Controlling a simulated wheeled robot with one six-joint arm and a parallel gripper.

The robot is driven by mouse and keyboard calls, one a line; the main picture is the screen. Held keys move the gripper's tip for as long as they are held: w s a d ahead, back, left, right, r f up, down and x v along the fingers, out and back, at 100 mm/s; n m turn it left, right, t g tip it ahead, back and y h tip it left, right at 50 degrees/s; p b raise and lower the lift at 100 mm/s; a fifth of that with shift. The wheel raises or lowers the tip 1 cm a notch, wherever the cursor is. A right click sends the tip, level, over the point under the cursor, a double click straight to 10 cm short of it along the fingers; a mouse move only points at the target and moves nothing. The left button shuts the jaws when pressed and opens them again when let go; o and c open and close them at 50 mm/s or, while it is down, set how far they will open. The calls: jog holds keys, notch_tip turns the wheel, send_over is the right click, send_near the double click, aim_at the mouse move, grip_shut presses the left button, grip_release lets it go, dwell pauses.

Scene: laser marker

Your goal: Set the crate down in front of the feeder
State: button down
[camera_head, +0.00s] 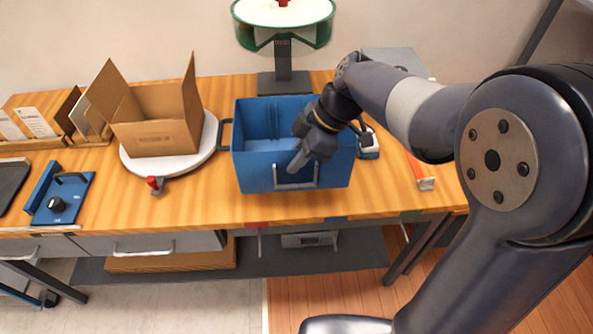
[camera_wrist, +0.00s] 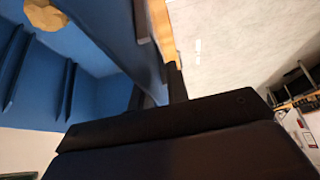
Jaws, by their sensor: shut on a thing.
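The blue crate (camera_head: 250,165) is at the middle of the wooden workbench, near its front edge. It is upright in the head view; whether its base touches the bench I cannot tell. My gripper (camera_head: 300,163) is at its front wall, by the metal handle, shut on the crate. In the wrist view the crate's blue inside (camera_wrist: 95,50) fills the left, with a tan lump (camera_wrist: 45,14) in it. My gripper (camera_wrist: 160,85) is dark at the blue wall there. A green-rimmed round device (camera_head: 283,30) on a grey post, perhaps the feeder, stands behind the crate.
An open cardboard box (camera_head: 158,135) sits on a white round turntable (camera_head: 135,165) left of the crate. A blue fixture (camera_head: 62,198) is farther left. A small white-and-blue device (camera_head: 368,145) is close on the right. Bare bench (camera_head: 205,195) shows between turntable and crate.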

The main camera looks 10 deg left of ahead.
aim_at(296, 177)
jog(key=shift+f+p, duration=0.3)
jog(key=shift+f, duration=2.95)
jog(key=c, duration=1.4)
grip_release()
jog(key=shift+o, duration=0.2)
jog(key=shift+r, duration=0.3)
jog(key=v, duration=1.1)
jog(key=shift+d+r+b, duration=0.25)
jog(key=shift+r+b, duration=0.1)
jog(key=shift+b, duration=0.1)
